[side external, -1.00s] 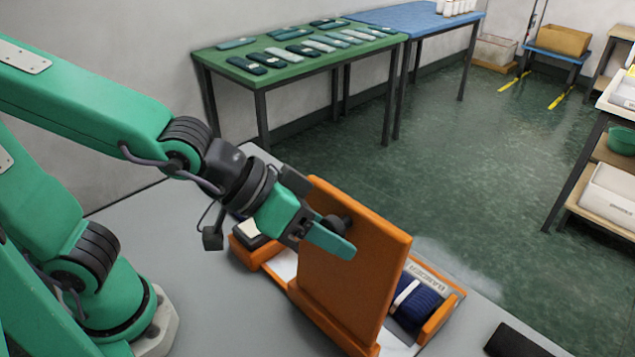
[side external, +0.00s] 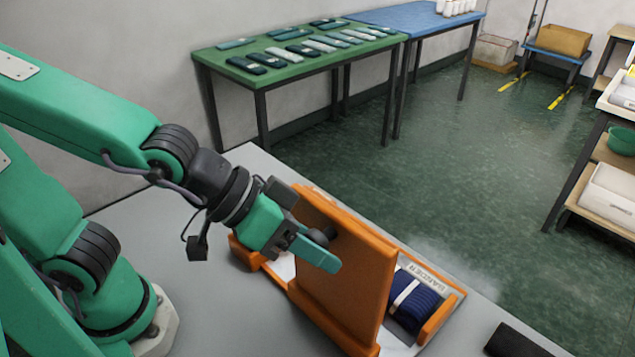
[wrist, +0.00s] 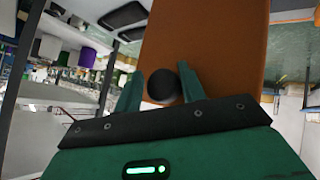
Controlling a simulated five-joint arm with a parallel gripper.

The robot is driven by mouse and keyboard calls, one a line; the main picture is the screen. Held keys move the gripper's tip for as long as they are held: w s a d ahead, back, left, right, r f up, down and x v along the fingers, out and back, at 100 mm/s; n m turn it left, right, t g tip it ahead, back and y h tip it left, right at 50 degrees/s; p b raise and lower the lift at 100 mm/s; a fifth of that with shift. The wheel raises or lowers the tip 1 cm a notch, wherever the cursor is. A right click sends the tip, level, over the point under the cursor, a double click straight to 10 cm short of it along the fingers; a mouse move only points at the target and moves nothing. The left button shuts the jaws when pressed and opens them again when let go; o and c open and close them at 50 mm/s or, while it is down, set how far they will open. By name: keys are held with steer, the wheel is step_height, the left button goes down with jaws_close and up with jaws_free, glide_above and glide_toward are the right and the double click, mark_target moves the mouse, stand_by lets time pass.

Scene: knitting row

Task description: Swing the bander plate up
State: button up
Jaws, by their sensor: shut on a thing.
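The bander plate (side external: 345,265) is an orange board standing steeply upright in the side external view, its lower edge down at the orange bander base (side external: 440,318). It fills the upper middle of the wrist view (wrist: 205,45). A dark round knob (side external: 323,236) sticks out of its near face; it also shows in the wrist view (wrist: 163,87). My gripper (side external: 310,240) is shut on the knob, one green finger on each side in the wrist view (wrist: 168,76). The navy banded roll (side external: 415,304) lies in the base behind the plate. The plate hides the base's middle.
A dark block (side external: 515,341) lies at the bench's front right. The grey bench (side external: 200,270) is clear between my arm and the base. A green table (side external: 300,67) with several flat pieces, a blue table (side external: 420,17) and shelves stand beyond.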

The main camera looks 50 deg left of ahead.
steer(key=shift+s+d+f+g, duration=0.15)
steer(key=shift+s+g, duration=0.25)
steer(key=shift+s, duration=0.75)
steer(key=shift+c, duration=0.6)
steer(key=o, duration=0.8)
steer(key=shift+f, duration=0.15)
steer(key=s+a+r, duration=0.2)
steer(key=a+r, duration=0.1)
steer(key=r, duration=0.4)
steer(key=shift+s+a, duration=0.25)
steer(key=shift+s, duration=0.15)
steer(key=shift+r, duration=0.1)
steer(key=shift+r, duration=0.15)
